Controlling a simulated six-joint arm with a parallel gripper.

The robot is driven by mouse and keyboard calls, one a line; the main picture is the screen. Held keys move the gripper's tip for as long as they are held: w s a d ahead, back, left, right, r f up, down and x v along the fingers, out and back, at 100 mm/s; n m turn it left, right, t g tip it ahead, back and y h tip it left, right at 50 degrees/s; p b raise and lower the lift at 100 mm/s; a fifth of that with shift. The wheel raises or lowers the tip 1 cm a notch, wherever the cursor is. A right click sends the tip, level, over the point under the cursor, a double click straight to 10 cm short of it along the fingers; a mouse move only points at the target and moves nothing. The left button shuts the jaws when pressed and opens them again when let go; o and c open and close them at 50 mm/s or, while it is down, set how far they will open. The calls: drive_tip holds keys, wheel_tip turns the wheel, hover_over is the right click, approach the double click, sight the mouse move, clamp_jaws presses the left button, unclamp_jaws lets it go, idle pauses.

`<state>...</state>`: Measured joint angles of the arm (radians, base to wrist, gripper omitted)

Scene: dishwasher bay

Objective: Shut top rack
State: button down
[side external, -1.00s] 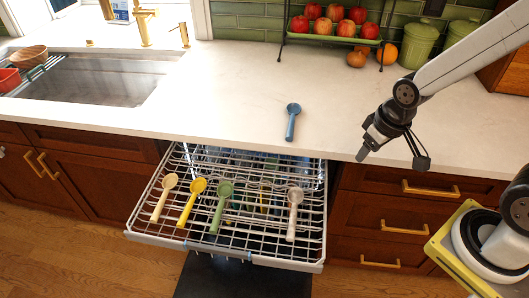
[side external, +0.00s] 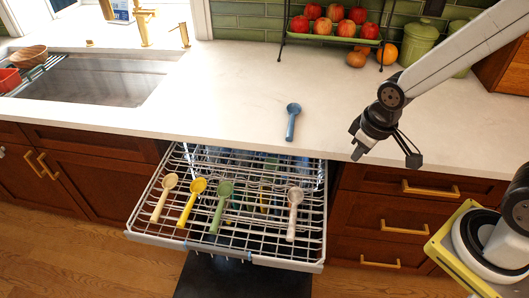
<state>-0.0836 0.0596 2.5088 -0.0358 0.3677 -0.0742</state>
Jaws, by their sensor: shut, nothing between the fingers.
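The top rack (side external: 290,265) is pulled out from under the counter, with its front edge toward the camera. Several scoops lie on it: a cream one (side external: 163,198), a yellow one (side external: 191,203), a green one (side external: 220,208) and a pale pinkish one (side external: 293,215). My gripper (side external: 357,150) is to the right of the rack, above the counter's front edge, pointing down and left. It is shut and empty, and apart from the rack.
A blue scoop (side external: 292,122) lies on the white counter (side external: 230,90). A sink (side external: 95,80) is at the left. A green fruit stand (side external: 330,40) with apples and green canisters (side external: 418,43) stand at the back. The dark dishwasher door (side external: 230,280) lies open below the rack.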

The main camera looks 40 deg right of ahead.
drive_tip(key=s+a+f+n, duration=0.1)
drive_tip(key=a+f+n, duration=0.3)
drive_tip(key=a+n, duration=0.4)
drive_tip(key=s+a+f+n+h, duration=0.1)
drive_tip(key=a+f+n, duration=0.3)
drive_tip(key=a+n, duration=0.4)
drive_tip(key=s+a+f+n+h, duration=0.1)
drive_tip(key=s+a+f+n, duration=0.2)
drive_tip(key=a+n, duration=0.5)
drive_tip(key=a+f, duration=0.1)
drive_tip(key=a, duration=0.5)
drive_tip(key=shift+a+n, duration=0.4)
drive_tip(key=shift+s+f, duration=0.1)
drive_tip(key=w+d+f, duration=0.2)
drive_tip(key=f, duration=0.2)
drive_tip(key=w+d+f, duration=0.2)
drive_tip(key=f, duration=0.3)
drive_tip(key=shift+w+d+f, duration=0.25)
drive_tip(key=shift+d, duration=0.05)
